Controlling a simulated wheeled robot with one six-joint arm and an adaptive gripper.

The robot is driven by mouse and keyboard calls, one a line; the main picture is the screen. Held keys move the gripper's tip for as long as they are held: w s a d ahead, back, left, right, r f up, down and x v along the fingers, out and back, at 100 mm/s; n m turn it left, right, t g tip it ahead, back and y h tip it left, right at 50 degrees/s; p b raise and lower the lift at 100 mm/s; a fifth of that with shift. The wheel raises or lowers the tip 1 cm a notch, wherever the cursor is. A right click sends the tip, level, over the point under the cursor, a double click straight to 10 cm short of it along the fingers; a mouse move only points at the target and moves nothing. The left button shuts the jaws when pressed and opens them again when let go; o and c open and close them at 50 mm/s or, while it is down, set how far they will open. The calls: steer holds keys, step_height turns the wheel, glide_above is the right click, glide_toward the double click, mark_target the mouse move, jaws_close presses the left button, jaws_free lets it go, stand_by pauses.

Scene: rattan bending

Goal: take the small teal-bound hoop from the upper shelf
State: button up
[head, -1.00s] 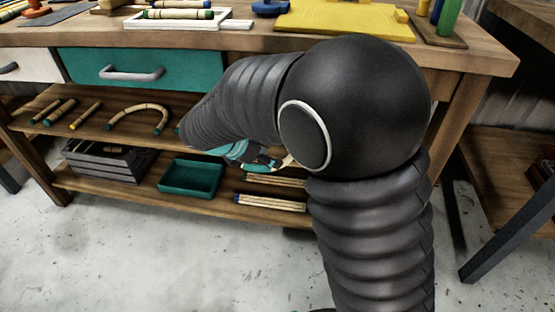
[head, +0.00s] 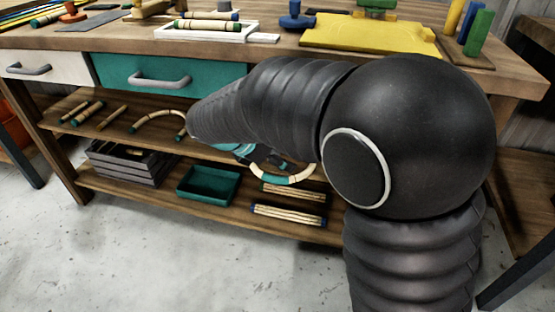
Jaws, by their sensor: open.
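A small pale hoop (head: 304,176) with a teal binding at its lower side shows just below my forearm, by the front edge of the upper shelf (head: 110,133). Its upper part is hidden behind my arm and gripper. My gripper (head: 281,164) is open, dark with teal parts, and overlaps the hoop's upper inside in this view. I cannot tell whether the fingers touch the hoop or whether the hoop rests on the shelf.
A bent rattan arch (head: 158,115) and several short rods (head: 88,113) lie on the upper shelf at left. The lower shelf holds a grey crate (head: 130,165), a green tray (head: 208,184) and rod bundles (head: 288,214). A teal drawer (head: 165,75) is above.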

steer(key=w+d+r+m+g+y+p, duration=0.2)
steer(key=d+r+m+y, duration=0.15)
steer(key=d+m, duration=0.85)
steer(key=w+a+f+m+y, duration=0.1)
steer(key=f+m, duration=0.1)
steer(key=m, duration=0.3)
steer(key=w+a+f+m+y, duration=0.1)
steer(key=w+a+f+m, duration=0.1)
steer(key=m, duration=0.3)
steer(key=w+a+f+m+t+y, duration=0.1)
steer(key=w+f+m, duration=0.1)
steer(key=m, duration=0.3)
steer(key=shift+w+a+f+b, duration=0.1)
steer(key=shift+a+f+b, duration=0.2)
steer(key=shift+f, duration=0.45)
steer(key=shift+d+x, duration=0.15)
steer(key=shift+x, duration=1.15)
steer(key=shift+d+x, duration=0.15)
steer(key=shift+x, duration=1.2)
